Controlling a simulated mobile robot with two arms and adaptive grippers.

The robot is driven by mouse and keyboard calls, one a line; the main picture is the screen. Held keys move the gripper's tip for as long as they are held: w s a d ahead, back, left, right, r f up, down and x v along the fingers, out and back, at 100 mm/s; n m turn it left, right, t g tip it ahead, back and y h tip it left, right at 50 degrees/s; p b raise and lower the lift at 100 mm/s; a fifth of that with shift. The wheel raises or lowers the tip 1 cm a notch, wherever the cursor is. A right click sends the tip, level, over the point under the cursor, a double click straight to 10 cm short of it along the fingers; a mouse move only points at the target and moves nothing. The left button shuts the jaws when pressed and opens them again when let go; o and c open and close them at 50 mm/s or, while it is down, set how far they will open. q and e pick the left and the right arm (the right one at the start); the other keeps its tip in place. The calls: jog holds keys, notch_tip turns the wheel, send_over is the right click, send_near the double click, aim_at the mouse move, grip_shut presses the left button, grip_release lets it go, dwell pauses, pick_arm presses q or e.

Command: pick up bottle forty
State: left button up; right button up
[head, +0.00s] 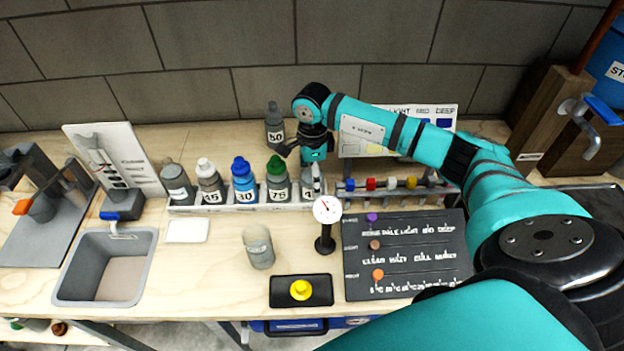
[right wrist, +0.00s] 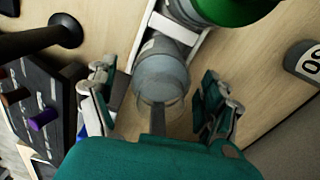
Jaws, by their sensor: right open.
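A white rack (head: 238,209) holds a row of bottles. A grey bottle (head: 309,184) stands at its right end under my right gripper (head: 312,160); its number cannot be read. In the right wrist view this grey bottle (right wrist: 162,72) lies between the two spread fingers of my right gripper (right wrist: 160,98), with a gap on each side. The gripper is open and holds nothing. No label reading forty is legible; the leftmost grey-capped bottle (head: 177,184) has an unreadable label. My left gripper is out of view.
Beside the grey bottle stands green-capped bottle 75 (head: 277,180), then blue-capped 30 (head: 243,180) and a white-capped bottle (head: 209,181). Bottle 50 (head: 274,126) stands behind the rack. A dial gauge (head: 326,212) stands in front. A sink (head: 105,268) is at left.

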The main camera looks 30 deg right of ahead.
jog(key=shift+f, duration=0.65)
jog(key=shift+w, duration=0.1)
jog(key=c, duration=1.6)
